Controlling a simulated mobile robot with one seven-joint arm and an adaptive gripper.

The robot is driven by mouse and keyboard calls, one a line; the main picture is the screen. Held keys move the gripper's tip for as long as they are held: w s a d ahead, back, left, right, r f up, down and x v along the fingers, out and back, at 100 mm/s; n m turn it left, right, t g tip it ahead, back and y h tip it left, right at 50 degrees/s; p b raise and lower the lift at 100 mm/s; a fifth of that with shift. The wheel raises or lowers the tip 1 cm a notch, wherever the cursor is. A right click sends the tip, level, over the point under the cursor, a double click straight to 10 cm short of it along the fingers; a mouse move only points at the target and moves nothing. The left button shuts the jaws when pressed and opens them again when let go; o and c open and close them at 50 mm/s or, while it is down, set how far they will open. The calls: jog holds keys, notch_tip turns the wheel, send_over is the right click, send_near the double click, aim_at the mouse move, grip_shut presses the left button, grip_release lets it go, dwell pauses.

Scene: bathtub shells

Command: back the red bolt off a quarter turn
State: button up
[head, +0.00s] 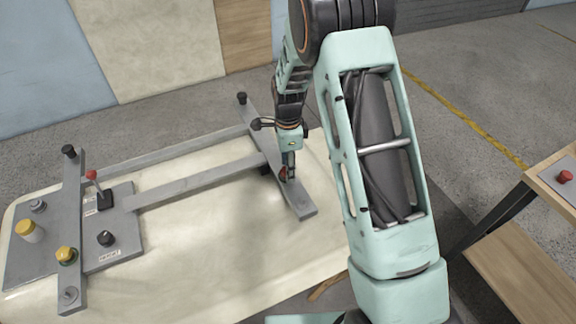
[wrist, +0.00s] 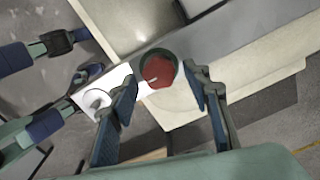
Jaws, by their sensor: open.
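The red bolt (wrist: 158,72) sits in a dark round collar on a grey bar, with a small pale mark on its head. In the head view the red bolt (head: 283,174) shows partly beside my fingers on the right-hand crossbar (head: 300,206). My gripper (wrist: 163,88) is open, with one finger on each side of the bolt's line in the wrist view. The fingers look apart from the bolt; their height above it is hard to tell. In the head view my gripper (head: 289,172) points down over the crossbar.
A white label plate with a round pale part (wrist: 97,99) lies beside the bolt. The left plate carries a red-tipped lever (head: 92,175), yellow knobs (head: 67,255) and a black knob (head: 106,238). A red button (head: 565,176) sits on a wooden table. The cream shell (head: 200,270) is largely bare.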

jog(key=c, duration=1.2)
jog(key=shift+o, duration=0.2)
jog(key=shift+n, duration=0.3)
jog(key=n+b, duration=0.2)
jog(key=n, duration=0.1)
jog(key=shift+w+f+n, duration=0.1)
jog(key=shift+n, duration=0.2)
jog(key=n+b, duration=0.2)
jog(key=n, duration=0.2)
jog(key=shift+a+n, duration=0.1)
jog(key=shift+n, duration=0.2)
jog(key=n+b, duration=0.1)
jog(key=n, duration=0.3)
jog(key=shift+w+n, duration=0.1)
jog(key=shift+n, duration=0.2)
jog(key=shift+a+n+b, duration=0.15)
jog(key=shift+n+b, duration=0.4)
jog(key=shift+n, duration=1.65)
